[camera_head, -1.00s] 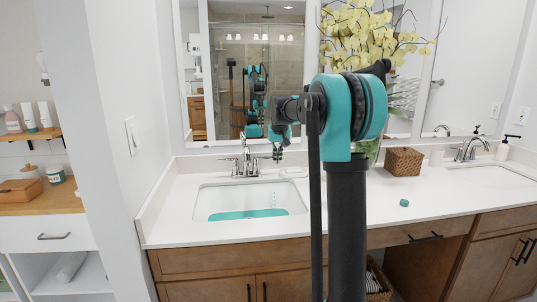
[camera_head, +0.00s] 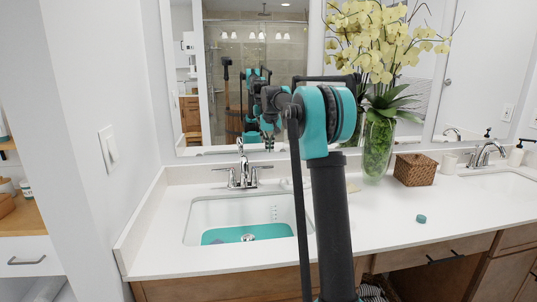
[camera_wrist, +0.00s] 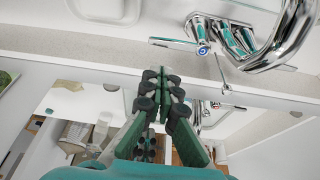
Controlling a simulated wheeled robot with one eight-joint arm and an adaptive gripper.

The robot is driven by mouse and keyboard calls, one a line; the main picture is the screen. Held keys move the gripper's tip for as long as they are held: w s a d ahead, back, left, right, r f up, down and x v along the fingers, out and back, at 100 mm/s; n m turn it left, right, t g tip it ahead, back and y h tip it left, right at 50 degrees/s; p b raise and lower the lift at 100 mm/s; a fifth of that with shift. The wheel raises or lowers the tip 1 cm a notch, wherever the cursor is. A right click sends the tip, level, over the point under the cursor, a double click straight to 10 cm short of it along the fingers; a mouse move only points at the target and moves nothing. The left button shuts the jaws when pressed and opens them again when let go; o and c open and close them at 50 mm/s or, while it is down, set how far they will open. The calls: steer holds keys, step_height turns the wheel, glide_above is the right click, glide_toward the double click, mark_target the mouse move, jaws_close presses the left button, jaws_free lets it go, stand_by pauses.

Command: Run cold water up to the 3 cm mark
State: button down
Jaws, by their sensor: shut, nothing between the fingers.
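The left sink basin (camera_head: 205,212) has a teal floor (camera_head: 220,236) with a round metal drain (camera_head: 248,237). I cannot tell if the teal is coating or water. A small graduated scale (camera_head: 275,213) is on the basin's back wall; its figures are too small to read. The chrome faucet (camera_head: 243,170) stands behind the basin with a lever on each side; no stream shows. In the wrist view, a handle with a blue dot (camera_wrist: 202,49) is at upper right. My gripper (camera_wrist: 170,72) is shut and empty, below and left of that handle, apart from it in the picture.
The mirror (camera_head: 225,80) is close behind the faucet. A small teal round object (camera_head: 421,218) lies on the counter (camera_head: 370,225). A flower vase (camera_head: 378,145), wicker box (camera_head: 415,169) and second faucet (camera_head: 485,154) stand to the right. The counter's front middle is mostly clear.

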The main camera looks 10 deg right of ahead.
steer(key=x, duration=0.9)
steer(key=s+m+h, duration=0.1)
steer(key=s+m, duration=0.1)
steer(key=m, duration=0.1)
steer(key=s+m, duration=0.2)
steer(key=shift+a+m+g+h, duration=0.2)
steer(key=shift+m+g+h, duration=0.1)
steer(key=shift+m+h, duration=0.1)
stand_by(0.4)
steer(key=shift+s, duration=0.1)
stand_by(0.5)
